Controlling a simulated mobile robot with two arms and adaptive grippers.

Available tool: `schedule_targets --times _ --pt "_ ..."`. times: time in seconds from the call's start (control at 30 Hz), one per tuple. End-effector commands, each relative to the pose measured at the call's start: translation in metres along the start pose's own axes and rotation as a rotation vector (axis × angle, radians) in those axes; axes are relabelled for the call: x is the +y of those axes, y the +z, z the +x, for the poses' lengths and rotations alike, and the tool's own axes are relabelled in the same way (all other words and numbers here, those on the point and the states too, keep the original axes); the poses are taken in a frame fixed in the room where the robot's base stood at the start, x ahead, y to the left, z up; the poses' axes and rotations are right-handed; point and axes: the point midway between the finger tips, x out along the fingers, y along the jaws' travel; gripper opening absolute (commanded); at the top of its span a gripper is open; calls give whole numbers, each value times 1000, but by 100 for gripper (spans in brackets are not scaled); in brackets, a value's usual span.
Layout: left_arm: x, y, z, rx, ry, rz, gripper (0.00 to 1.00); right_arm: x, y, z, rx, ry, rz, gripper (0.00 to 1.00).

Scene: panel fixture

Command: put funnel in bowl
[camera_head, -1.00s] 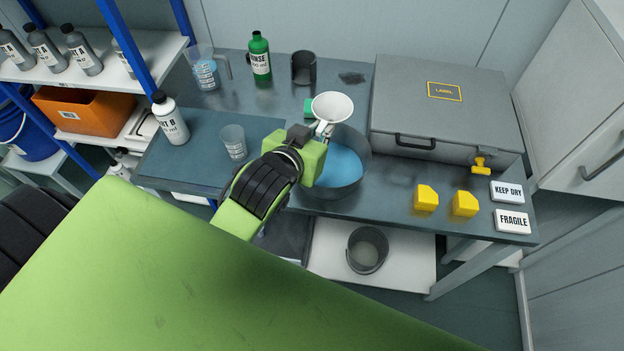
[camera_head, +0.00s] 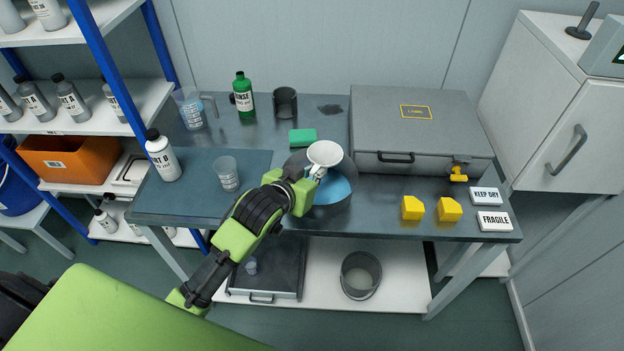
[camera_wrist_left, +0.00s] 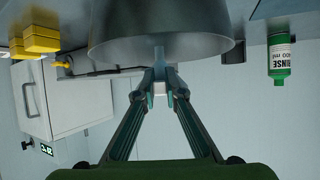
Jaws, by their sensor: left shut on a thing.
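The white funnel (camera_head: 324,153) is held upright, wide mouth up, over the far part of the bowl. My left gripper (camera_head: 317,174) is shut on its near side. The grey bowl (camera_head: 349,174) stands on the bench with a blue inside. The funnel and gripper hide part of it. I cannot tell whether the funnel's lower end touches the bowl. My right gripper is not in view.
A green sponge (camera_head: 303,137) lies behind the bowl. A grey case (camera_head: 440,135) stands close on its right. Two yellow blocks (camera_head: 430,208) are at the front right. A clear cup (camera_head: 228,174) and white bottle (camera_head: 162,155) stand left, a green bottle (camera_head: 244,96) behind.

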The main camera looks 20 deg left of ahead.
Motion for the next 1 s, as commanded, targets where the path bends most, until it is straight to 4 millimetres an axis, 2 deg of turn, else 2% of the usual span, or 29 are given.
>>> schedule_targets --times 0.1,0.33,0.5,0.93,1.0 --pt "-8 7 16 2 0 0 0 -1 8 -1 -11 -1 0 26" --pt "-16 16 32 1 -1 0 0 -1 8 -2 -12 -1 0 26" --pt "-15 37 43 -1 1 -1 0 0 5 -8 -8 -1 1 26" --pt "-15 45 47 3 1 0 0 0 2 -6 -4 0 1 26" --pt "-15 44 47 3 1 0 23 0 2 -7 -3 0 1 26"
